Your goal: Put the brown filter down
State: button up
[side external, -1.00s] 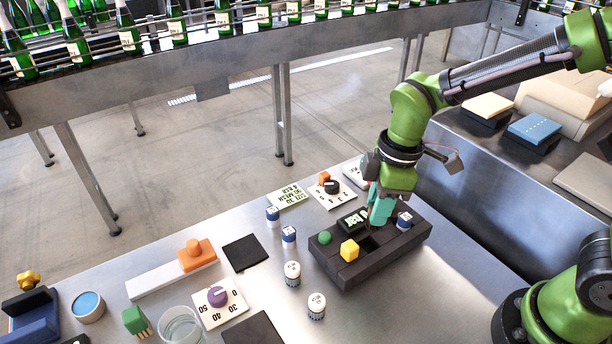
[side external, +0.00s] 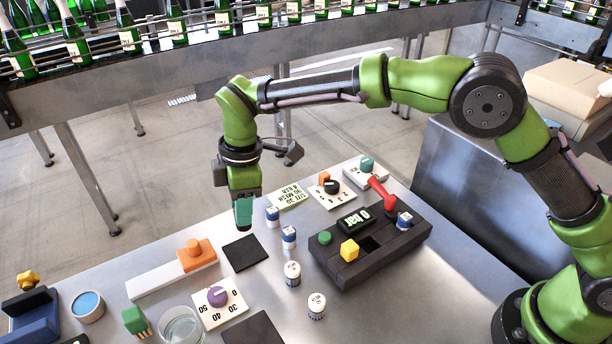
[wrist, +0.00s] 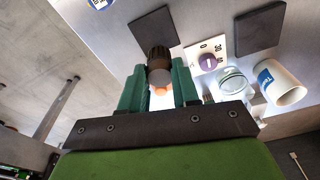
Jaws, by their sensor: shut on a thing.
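The brown filter (wrist: 158,60) is a dark brown ribbed cylinder between my two teal fingertips in the wrist view. My gripper (wrist: 158,75) is shut on it. In the side view my gripper (side external: 243,216) points down above the far left part of the steel table. A second dark pad (side external: 256,330) lies nearer the front.
An orange slider (side external: 196,254) on a white base is left of the pad. A purple dial (side external: 217,296) and a glass (side external: 180,326) stand in front. Small blue-and-white vials (side external: 289,236) stand to the right, then a black box (side external: 372,262) with a red lever (side external: 381,190).

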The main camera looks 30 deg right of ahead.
jog(key=shift+w+a+r, duration=0.35)
jog(key=shift+w+r, duration=0.15)
jog(key=shift+r, duration=0.25)
send_over(246, 251)
jog(key=shift+a+f, duration=0.1)
jog(key=shift+f, duration=4.7)
jog(key=shift+f, duration=0.1)
jog(key=shift+f, duration=0.1)
jog(key=o, duration=1)
jog(key=shift+o, duration=0.2)
